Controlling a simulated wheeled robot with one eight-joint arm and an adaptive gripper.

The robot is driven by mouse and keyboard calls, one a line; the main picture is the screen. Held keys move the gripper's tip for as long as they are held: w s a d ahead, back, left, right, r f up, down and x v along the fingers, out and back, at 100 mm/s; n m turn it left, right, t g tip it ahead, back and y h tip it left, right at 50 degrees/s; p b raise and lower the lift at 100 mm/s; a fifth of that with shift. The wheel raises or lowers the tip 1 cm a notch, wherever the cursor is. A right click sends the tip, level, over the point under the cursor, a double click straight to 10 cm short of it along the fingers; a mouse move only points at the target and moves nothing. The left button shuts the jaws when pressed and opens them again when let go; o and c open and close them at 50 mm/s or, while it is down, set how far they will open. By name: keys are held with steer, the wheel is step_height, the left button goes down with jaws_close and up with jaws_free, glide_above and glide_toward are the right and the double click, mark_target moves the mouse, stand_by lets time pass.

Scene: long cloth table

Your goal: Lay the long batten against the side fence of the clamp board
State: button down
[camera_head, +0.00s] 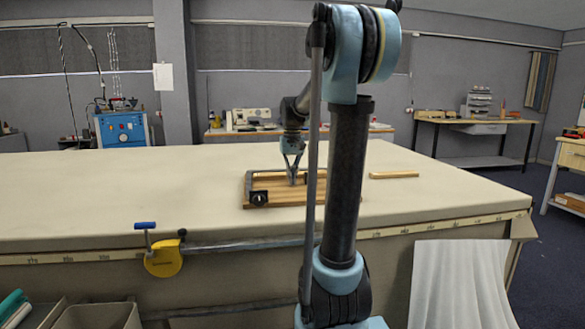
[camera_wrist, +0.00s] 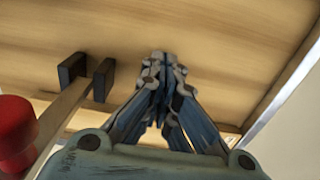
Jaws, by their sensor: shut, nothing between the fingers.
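The wooden clamp board (camera_head: 285,202) lies on the table, and its wood fills much of the wrist view (camera_wrist: 220,40). A raised strip (camera_wrist: 285,85), which looks like a fence, runs along the board's edge at the right of the wrist view. A pale wooden batten (camera_head: 394,175) lies flat on the cloth to the right of the board, apart from it. My gripper (camera_head: 292,180) points down over the board; its fingertips (camera_wrist: 160,62) are together and empty. I cannot tell whether they touch the wood. My arm hides part of the board's right side.
A bar clamp with black pads (camera_wrist: 88,76) and a red handle (camera_wrist: 15,130) is close to my fingers, on their left. The cloth table (camera_head: 110,190) is clear left of the board.

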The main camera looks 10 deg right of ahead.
steer(key=shift+w+f, duration=0.35)
steer(key=shift+w, duration=1.6)
steer(key=shift+w+d, duration=0.1)
steer(key=shift+w, duration=1.85)
steer(key=shift+s, duration=0.1)
